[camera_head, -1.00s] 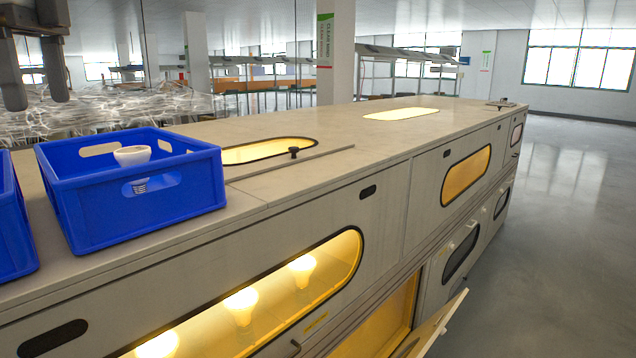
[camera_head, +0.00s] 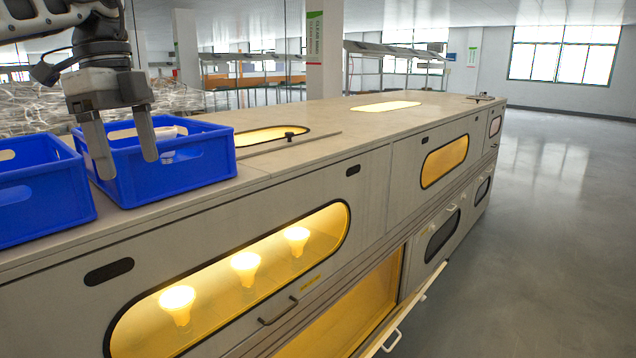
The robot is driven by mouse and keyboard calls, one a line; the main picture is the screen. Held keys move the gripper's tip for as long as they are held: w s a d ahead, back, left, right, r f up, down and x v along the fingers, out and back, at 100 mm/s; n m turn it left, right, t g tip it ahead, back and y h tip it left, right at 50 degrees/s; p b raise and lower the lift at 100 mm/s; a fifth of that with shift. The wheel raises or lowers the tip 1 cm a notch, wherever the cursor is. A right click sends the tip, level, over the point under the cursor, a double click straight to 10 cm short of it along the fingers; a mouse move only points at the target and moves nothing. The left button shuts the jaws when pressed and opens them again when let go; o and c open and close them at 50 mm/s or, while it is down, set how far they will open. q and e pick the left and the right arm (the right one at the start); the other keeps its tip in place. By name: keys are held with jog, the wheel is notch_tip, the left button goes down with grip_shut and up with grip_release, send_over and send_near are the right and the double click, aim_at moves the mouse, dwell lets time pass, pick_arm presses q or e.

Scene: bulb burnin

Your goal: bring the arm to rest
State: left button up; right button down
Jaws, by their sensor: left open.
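My left gripper (camera_head: 126,160) hangs at the upper left with its two fingers pointing down and apart. It is open and nothing shows between the fingers. It is in front of the right-hand blue crate (camera_head: 200,165) and covers part of it. A white bulb (camera_head: 168,134) is in that crate, partly hidden by the gripper and the crate wall. My right gripper is not in view.
A second blue crate (camera_head: 40,205) stands at the left on the long cabinet (camera_head: 225,205). Lit bulbs (camera_head: 245,267) show behind its front window. A lower door (camera_head: 415,315) stands open at the front. Clear floor (camera_head: 540,220) lies to the right.

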pick_arm(q)
jog(key=d+f+m+g+h, duration=0.3)
jog(key=d+f+m+h, duration=0.35)
jog(key=d+f, duration=1.4)
jog(key=s+d+f+n+t+h, duration=0.1)
jog(key=s+d+f+t+h, duration=0.1)
jog(key=s+d+h, duration=0.6)
jog(key=s+d+f+n+t+h, duration=0.15)
jog(key=d+h, duration=0.35)
jog(key=d, duration=0.6)
jog(key=a+f+n+t+y, duration=1.15)
jog(key=f+n+t, duration=0.3)
jog(key=n, duration=0.25)
jog(key=s+a+f+n+g+y, duration=0.3)
jog(key=s+a+f+y, duration=0.3)
jog(key=s+a+f, duration=0.7)
jog(key=a+f+g, duration=0.1)
jog(key=a, duration=0.2)
jog(key=shift+y, duration=0.4)
jog(key=shift+f, duration=0.1)
